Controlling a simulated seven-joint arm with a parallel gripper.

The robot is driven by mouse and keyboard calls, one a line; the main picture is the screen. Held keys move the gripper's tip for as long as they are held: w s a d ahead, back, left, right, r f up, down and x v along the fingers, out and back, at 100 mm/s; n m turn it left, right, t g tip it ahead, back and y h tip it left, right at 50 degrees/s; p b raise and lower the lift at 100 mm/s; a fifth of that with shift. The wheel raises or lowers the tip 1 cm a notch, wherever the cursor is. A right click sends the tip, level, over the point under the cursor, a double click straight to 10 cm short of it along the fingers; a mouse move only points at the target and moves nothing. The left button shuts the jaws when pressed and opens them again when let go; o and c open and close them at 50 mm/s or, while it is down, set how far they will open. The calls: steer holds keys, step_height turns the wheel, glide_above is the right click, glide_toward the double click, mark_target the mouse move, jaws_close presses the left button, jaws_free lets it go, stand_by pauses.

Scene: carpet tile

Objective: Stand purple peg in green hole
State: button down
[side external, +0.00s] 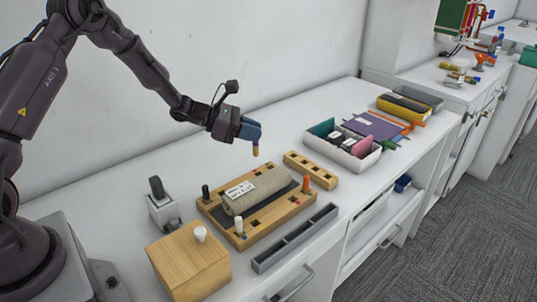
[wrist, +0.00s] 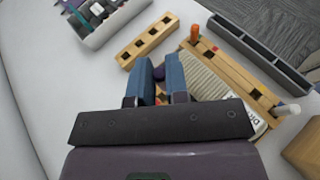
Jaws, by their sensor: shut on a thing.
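My gripper (side external: 252,134) is shut on a peg and holds it in the air above the back of the wooden peg board (side external: 262,224). The peg's tan lower end (side external: 256,151) points down below the blue fingers. In the wrist view a dark purple part (wrist: 159,73) shows between the two fingers (wrist: 160,66). The board has an orange peg (side external: 306,184), a white peg (side external: 239,226) and a black peg (side external: 206,192) standing near its corners. Red and blue dots mark spots on it. I cannot make out a green mark; the board's back corner is partly hidden in the wrist view.
A beige labelled roll (side external: 256,190) lies across the board. A slim wooden block with holes (side external: 310,169) is behind right. A grey trough (side external: 295,238) lies in front, a wooden box with a white knob (side external: 188,262) at front left, a white bin (side external: 343,146) further right.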

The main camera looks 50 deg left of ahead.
steer(key=shift+w+a+f, duration=0.15)
steer(key=shift+w+f, duration=0.9)
steer(key=shift+f, duration=0.55)
steer(key=shift+w+a+f, duration=0.2)
steer(key=shift+w+f, duration=0.8)
steer(key=shift+f, duration=0.6)
steer(key=shift+w+a+f, duration=0.15)
steer(key=shift+w+f, duration=0.9)
steer(key=shift+f, duration=0.55)
steer(key=shift+f, duration=0.15)
steer(key=c, duration=1.1)
jaws_free()
